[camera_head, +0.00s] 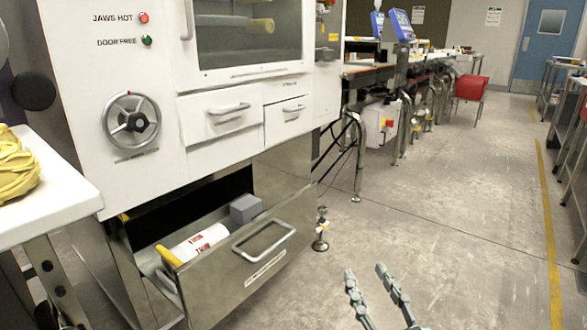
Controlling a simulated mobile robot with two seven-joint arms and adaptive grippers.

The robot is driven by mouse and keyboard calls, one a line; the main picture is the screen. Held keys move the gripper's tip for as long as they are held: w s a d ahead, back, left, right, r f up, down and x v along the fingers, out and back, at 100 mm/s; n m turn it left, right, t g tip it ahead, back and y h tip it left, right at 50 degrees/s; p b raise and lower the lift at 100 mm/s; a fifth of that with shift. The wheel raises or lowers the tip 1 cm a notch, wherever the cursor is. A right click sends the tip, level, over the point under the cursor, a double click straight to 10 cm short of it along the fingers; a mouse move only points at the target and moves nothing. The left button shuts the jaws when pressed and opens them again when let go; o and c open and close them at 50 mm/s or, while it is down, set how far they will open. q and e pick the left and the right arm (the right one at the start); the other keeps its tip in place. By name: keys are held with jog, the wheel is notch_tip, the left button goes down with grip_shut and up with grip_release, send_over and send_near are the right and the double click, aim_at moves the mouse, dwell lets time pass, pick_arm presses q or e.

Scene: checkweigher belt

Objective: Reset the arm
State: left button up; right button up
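My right gripper (366,272) shows at the bottom of the head view, right of the centre. Its two grey fingers point up and are spread apart with nothing between them. Bare floor lies behind them. The gripper is to the right of an open metal drawer (255,262) and apart from it. The rest of the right arm is cut off by the bottom edge. My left gripper is not in view.
The open drawer under the white machine (160,70) holds a white roll (200,243) with red print and a grey block (245,208). A white table (50,190) with yellow cloth (15,165) stands at left.

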jog(key=s+d+f+g+h+p, duration=0.25)
jog(key=d+f+g, duration=0.2)
jog(key=f, duration=0.35)
jog(key=s+d+f+g+h+p, duration=0.1)
jog(key=s+d+f+g+p, duration=0.3)
jog(key=f, duration=0.5)
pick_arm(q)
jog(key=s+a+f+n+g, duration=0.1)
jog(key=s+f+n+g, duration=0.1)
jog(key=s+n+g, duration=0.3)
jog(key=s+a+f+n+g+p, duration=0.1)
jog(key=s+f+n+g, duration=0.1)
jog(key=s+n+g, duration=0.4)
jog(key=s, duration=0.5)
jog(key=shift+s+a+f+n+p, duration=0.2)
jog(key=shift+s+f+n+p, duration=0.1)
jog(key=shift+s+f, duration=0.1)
pick_arm(e)
jog(key=s+d+f+g+h, duration=0.1)
jog(key=s+d+f+g, duration=0.1)
jog(key=s, duration=0.3)
jog(key=s+d+f+m+g+h, duration=0.1)
jog(key=s+d+f+g, duration=0.2)
jog(key=s+f+g, duration=0.2)
jog(key=shift+s+d+m, duration=0.3)
jog(key=shift+s+d, duration=0.05)
jog(key=shift+s, duration=0.35)
